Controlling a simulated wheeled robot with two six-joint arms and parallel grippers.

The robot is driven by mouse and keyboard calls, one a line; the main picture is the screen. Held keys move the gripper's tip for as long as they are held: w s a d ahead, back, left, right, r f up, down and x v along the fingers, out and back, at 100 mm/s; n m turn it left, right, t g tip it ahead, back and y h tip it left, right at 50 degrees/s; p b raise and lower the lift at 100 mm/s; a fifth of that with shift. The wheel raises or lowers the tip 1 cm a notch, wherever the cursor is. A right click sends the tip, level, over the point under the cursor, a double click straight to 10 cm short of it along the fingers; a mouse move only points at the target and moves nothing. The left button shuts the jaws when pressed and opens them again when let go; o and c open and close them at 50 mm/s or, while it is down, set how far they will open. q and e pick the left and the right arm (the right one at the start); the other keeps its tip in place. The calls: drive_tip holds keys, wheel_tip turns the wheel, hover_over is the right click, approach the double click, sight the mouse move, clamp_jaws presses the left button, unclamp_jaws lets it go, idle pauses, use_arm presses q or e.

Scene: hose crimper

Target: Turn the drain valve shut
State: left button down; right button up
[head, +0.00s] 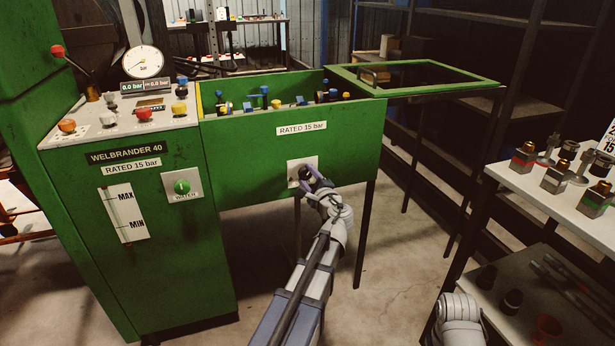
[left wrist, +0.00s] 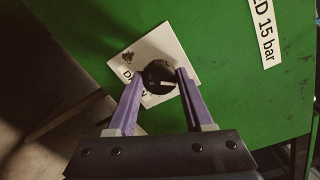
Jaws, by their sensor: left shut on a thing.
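The drain valve is a round black knob (left wrist: 159,77) with a pale pointer mark, on a white plate (left wrist: 172,45) fixed to the green front panel. In the head view the plate (head: 293,167) sits low on the front of the green tank, and the knob is mostly hidden by my gripper. My left gripper (head: 306,176) is at the knob, and in the left wrist view its two purple fingers (left wrist: 160,80) are closed on the knob's opposite sides. The plate's lettering is partly covered. My right gripper is not in view; part of my right arm shows at the bottom right.
The green console (head: 150,215) stands left of the tank, with a pressure gauge (head: 145,61), buttons and a green water knob (head: 182,187). The tank's open lid (head: 450,87) extends to the right. A shelf with fittings (head: 560,195) stands at the right.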

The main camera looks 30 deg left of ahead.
use_arm(q)
drive_tip(key=n, duration=0.3)
drive_tip(key=shift+s+n, duration=0.1)
drive_tip(key=shift+n, duration=0.2)
drive_tip(key=shift+f+n, duration=0.1)
drive_tip(key=shift+n, duration=1.5)
drive_tip(key=shift+c, duration=1.5)
unclamp_jaws()
drive_tip(key=v, duration=0.7)
drive_tip(key=shift+s+d, duration=0.25)
drive_tip(key=shift+s, duration=0.05)
